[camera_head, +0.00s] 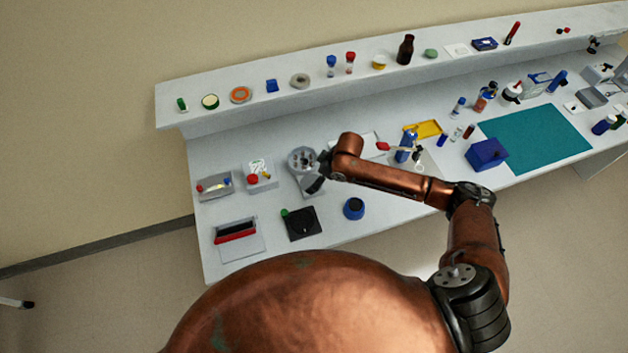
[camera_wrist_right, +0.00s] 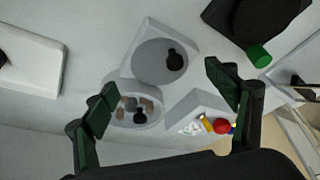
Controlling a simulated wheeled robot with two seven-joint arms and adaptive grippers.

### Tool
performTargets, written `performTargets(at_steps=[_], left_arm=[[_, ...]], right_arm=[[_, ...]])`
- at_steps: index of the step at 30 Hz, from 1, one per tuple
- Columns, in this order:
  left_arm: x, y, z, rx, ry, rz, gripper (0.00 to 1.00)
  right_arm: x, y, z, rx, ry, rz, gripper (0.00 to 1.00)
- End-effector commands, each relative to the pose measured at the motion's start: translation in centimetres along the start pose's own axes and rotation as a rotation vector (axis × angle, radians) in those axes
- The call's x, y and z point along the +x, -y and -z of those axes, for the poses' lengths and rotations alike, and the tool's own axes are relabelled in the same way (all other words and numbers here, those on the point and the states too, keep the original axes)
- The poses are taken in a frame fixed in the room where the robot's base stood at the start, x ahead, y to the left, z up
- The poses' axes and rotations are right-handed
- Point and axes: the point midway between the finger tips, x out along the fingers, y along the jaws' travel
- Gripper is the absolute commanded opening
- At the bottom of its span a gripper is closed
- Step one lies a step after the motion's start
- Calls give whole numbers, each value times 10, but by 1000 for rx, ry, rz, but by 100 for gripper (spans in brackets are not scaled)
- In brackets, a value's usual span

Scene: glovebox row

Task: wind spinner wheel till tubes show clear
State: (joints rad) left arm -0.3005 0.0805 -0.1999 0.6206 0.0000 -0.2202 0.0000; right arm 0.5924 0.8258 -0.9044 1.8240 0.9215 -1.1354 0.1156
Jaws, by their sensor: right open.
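The grey spinner (camera_head: 307,186) stands on the bench left of centre, with its round wheel (camera_head: 302,157) at the far end. In the right wrist view the spinner's body (camera_wrist_right: 143,51) has a round grey face with a dark knob. The wheel (camera_wrist_right: 126,121) lies below it, holding tubes with brownish contents and a second dark knob. My right gripper (camera_head: 323,163) is beside the wheel in the head view. My left gripper is out of view.
A white tray (camera_head: 260,185) with a red ball stands left of the spinner. A black pad (camera_head: 302,224) with a green knob and a blue round pot (camera_head: 353,208) are nearer. A raised shelf (camera_head: 215,114) with several small items runs behind.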

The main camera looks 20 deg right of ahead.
Motion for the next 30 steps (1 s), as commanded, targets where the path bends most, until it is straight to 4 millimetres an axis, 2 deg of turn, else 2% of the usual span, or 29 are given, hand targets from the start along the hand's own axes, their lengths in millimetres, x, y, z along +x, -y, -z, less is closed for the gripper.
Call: performTargets(at_steps=[3, 7, 18, 30], left_arm=[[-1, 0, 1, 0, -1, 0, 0], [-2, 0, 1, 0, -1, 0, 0], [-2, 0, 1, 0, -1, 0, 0], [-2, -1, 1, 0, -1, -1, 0]], right_arm=[[18, 0, 1, 1, -1, 0, 79], [31, 0, 1, 0, -1, 0, 79], [37, 0, 0, -2, -1, -2, 79], [37, 0, 0, -1, -1, -1, 51]])
